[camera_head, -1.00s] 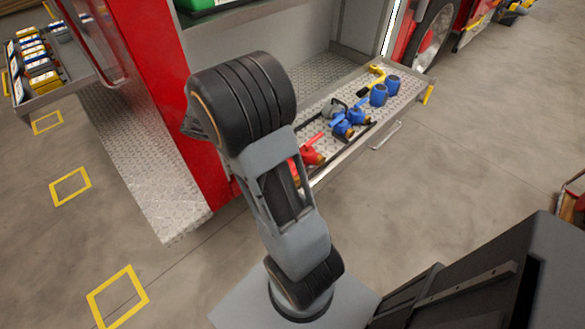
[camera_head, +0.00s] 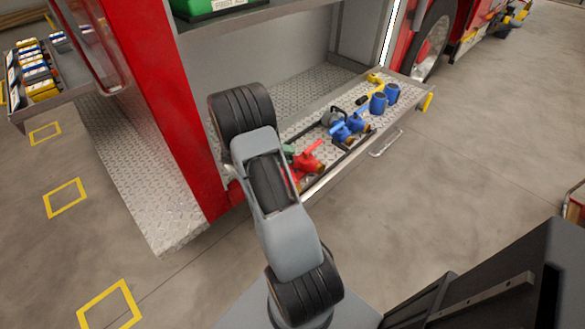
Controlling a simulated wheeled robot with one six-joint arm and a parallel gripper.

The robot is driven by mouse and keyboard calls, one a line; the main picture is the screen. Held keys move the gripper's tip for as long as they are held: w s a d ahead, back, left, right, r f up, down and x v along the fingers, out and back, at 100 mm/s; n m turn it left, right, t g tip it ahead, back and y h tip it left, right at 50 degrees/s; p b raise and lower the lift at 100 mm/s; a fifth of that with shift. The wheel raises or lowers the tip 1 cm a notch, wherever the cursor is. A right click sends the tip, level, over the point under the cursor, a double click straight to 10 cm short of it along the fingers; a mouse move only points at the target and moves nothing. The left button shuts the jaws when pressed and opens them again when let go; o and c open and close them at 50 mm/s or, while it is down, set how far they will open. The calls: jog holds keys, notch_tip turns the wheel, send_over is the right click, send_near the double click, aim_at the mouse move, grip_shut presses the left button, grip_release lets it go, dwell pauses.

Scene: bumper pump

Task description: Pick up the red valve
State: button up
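A red valve (camera_head: 307,163) with a brass end lies at the near left part of the metal pull-out tray (camera_head: 392,119). It is partly hidden behind my arm. More red shows just left of it, beside the arm; I cannot tell if it is a second valve. My arm rises from the bottom of the view and bends toward the tray and the truck's compartment. My gripper is hidden behind the arm, so I cannot see its fingers or whether it holds anything.
Blue valves (camera_head: 347,128), a grey fitting (camera_head: 332,116), blue cylinders (camera_head: 378,102) and a yellow tool (camera_head: 375,84) lie farther along the tray. A dark divider crosses it. A red truck panel (camera_head: 165,90) stands left of the arm. Open floor lies right.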

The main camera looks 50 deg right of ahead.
jog(key=shift+s+d+f, duration=0.25)
jog(key=shift+s+d, duration=0.15)
jog(key=shift+d, duration=0.15)
grip_shut()
jog(key=shift+a+f, duration=0.1)
dwell(0.9)
jog(key=shift+r, duration=0.2)
